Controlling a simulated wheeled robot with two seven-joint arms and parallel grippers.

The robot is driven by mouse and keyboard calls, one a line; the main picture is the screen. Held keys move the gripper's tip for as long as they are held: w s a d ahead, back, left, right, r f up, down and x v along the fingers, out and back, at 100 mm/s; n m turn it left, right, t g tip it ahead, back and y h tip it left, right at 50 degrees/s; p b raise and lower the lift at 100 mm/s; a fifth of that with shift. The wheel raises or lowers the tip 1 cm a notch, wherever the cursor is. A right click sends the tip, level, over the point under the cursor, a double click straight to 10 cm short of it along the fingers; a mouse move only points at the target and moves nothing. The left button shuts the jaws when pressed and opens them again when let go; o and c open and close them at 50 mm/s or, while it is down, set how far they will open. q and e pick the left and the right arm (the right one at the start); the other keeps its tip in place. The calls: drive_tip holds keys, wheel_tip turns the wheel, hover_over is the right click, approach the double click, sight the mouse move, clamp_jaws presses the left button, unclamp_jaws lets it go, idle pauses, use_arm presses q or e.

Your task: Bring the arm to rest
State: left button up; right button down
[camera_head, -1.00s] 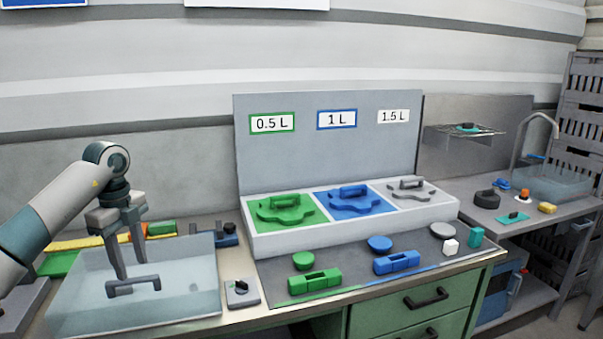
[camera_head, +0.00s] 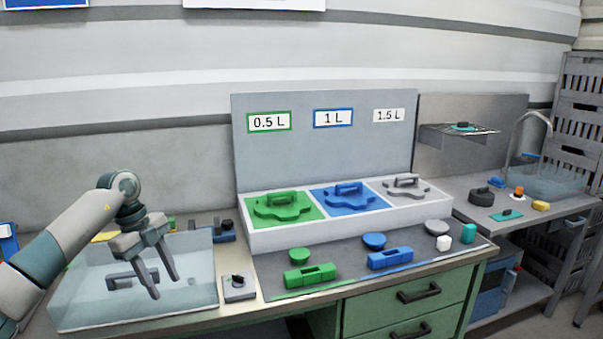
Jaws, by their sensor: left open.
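My left arm comes in from the left, and its gripper (camera_head: 165,288) points downward over the clear, shallow bin on the bench. Its two dark fingers are spread, with nothing between them. A dark grey handle-shaped piece (camera_head: 120,281) lies in the bin (camera_head: 90,318), to the left of the fingers and partly hidden behind one of them. I cannot tell how high the fingertips are above the bin floor. My right gripper is not in view.
A small grey switch box (camera_head: 239,287) stands right of the bin. A white three-part tray (camera_head: 300,236) holds green, blue and grey lids. Green (camera_head: 310,276) and blue (camera_head: 389,258) blocks lie on the dark mat (camera_head: 345,281). A sink (camera_head: 550,182) is at far right.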

use_arm(q)
drive_tip(key=d+f+t+h, duration=0.2)
drive_tip(key=d+f+h, duration=0.9)
drive_tip(key=d+f, duration=0.7)
drive_tip(key=s+a+f+n+t+y, duration=0.15)
drive_tip(key=f+n+t, duration=0.4)
drive_tip(key=f, duration=0.55)
drive_tip(key=s+a+f+n+t+y, duration=0.15)
drive_tip(key=f+n+t, duration=0.4)
drive_tip(key=f, duration=0.55)
drive_tip(key=s+a+f+n+g+y, duration=0.2)
drive_tip(key=s+a+f+n+y, duration=0.15)
drive_tip(key=s+f, duration=0.8)
drive_tip(key=s+a+f+n+g+y, duration=0.1)
drive_tip(key=s+a+f+n+y, duration=0.3)
drive_tip(key=s+f, duration=0.75)
drive_tip(key=s+f+g+y, duration=0.1)
drive_tip(key=s+f, duration=0.3)
drive_tip(key=s, duration=0.8)
drive_tip(key=s+f+n+g+y, duration=0.1)
drive_tip(key=s+f+g, duration=0.3)
drive_tip(key=s, duration=0.8)
drive_tip(key=s+f+n+g+y, duration=0.1)
drive_tip(key=s+f+g, duration=0.2)
drive_tip(key=s, duration=0.9)
drive_tip(key=shift+s+f, duration=0.3)
drive_tip(key=shift+f, duration=0.5)
drive_tip(key=shift+w+d, duration=0.1)
drive_tip(key=shift+d, duration=0.05)
